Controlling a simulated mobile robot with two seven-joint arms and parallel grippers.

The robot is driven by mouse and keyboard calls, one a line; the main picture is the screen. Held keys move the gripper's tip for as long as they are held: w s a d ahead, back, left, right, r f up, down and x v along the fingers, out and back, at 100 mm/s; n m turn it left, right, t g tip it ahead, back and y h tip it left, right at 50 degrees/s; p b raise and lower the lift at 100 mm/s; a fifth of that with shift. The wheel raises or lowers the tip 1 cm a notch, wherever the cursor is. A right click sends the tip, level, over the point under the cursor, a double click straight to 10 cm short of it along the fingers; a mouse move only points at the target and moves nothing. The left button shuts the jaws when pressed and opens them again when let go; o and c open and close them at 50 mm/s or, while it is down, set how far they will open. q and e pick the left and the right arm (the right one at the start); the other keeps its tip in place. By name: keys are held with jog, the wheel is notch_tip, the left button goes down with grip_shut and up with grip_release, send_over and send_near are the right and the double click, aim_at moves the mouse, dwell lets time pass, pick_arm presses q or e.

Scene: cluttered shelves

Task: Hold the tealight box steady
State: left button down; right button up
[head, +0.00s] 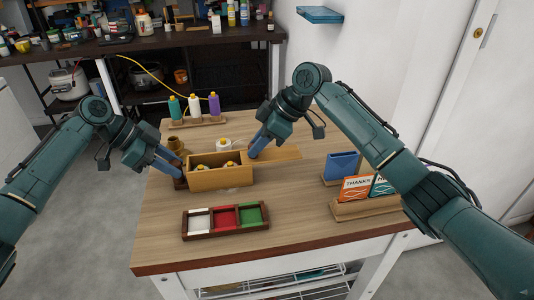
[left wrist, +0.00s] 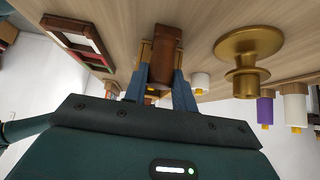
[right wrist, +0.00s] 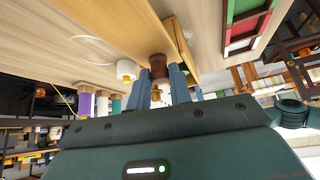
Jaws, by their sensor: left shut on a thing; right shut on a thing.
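The tealight box (head: 221,179) is a light wooden box on the table, open at the top, with yellow-tipped tealights partly visible inside. Its flat wooden lid (head: 284,153) sticks out to the right behind it. My left gripper (head: 179,178) is at the box's left end, shut on a dark brown handle (left wrist: 166,45). My right gripper (head: 252,154) is at the back right, by the lid, shut on a brown knob (right wrist: 158,66); what the knob joins is partly hidden. A white tealight (head: 223,145) stands behind the box.
A brass candlestick (head: 176,147) stands behind my left gripper. A rack of teal, white and purple bottles (head: 214,103) is at the back. A tray with white, red and green compartments (head: 226,235) lies in front. A card stand (head: 363,209) and blue holder (head: 341,167) are right.

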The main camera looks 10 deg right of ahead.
jog(key=shift+a, duration=5.6)
grip_shut()
jog(key=shift+a, duration=0.45)
jog(key=o, duration=1)
grip_release()
jog(key=v, duration=1.2)
